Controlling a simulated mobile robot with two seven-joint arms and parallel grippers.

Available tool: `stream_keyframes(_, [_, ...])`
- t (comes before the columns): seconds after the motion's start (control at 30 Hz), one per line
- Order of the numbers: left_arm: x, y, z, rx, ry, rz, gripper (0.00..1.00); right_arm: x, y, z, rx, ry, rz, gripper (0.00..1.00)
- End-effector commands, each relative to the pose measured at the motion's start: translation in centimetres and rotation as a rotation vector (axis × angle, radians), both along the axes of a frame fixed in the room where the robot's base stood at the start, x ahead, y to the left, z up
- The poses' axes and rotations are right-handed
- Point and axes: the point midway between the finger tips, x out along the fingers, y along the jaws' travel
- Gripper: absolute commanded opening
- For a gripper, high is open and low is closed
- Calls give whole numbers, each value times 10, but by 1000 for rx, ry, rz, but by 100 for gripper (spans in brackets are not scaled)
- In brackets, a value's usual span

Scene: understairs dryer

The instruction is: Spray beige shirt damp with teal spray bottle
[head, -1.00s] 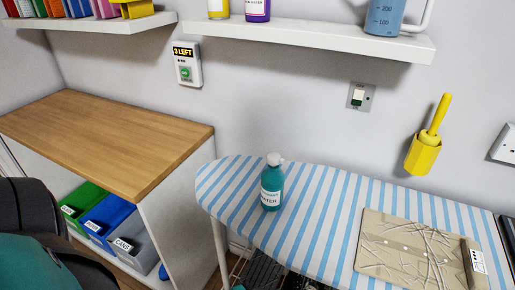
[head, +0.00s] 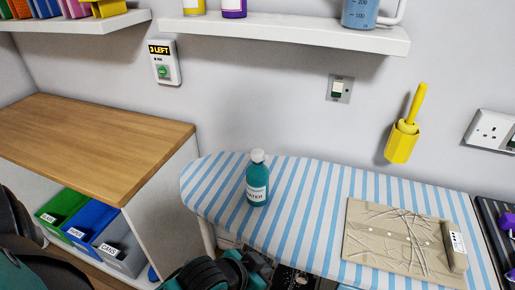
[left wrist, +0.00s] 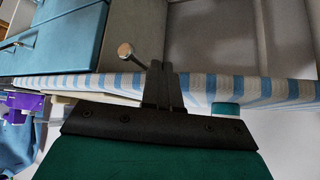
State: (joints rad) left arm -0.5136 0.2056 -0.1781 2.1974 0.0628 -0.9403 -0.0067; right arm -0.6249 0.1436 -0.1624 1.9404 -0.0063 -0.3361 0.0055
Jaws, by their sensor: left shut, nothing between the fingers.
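The teal spray bottle (head: 257,180), with a white top and a label, stands upright on the striped ironing board. The beige shirt (head: 390,243) lies folded flat on the board to its right, with dark crease-like lines across it. My left gripper (left wrist: 164,72) is shut and empty in the left wrist view, close to the board's edge. In the head view my left arm is low in front of the board, below the bottle, and its fingertips are hard to make out. A teal piece beside the fingers in the wrist view looks like the bottle (left wrist: 226,109), mostly hidden. My right gripper is not in view.
The striped ironing board (head: 315,190) has bare room between bottle and shirt. A wooden-topped cabinet (head: 95,140) with coloured bins stands left. A wall shelf (head: 290,36) hangs above, and a yellow holder (head: 402,143) is on the wall. A dark rack with purple items stands right.

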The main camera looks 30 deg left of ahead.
Motion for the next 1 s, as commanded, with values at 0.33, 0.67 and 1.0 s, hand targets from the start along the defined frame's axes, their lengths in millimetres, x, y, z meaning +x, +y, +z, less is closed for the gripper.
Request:
stream_keyframes(0.33, [97,-11,115,131,-164,-392,0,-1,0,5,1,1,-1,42])
stream_keyframes(0.67, [150,53,222,372,-210,-551,0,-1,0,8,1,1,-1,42])
stream_keyframes(1.0, [155,117,292,476,-187,-501,0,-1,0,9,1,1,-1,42])
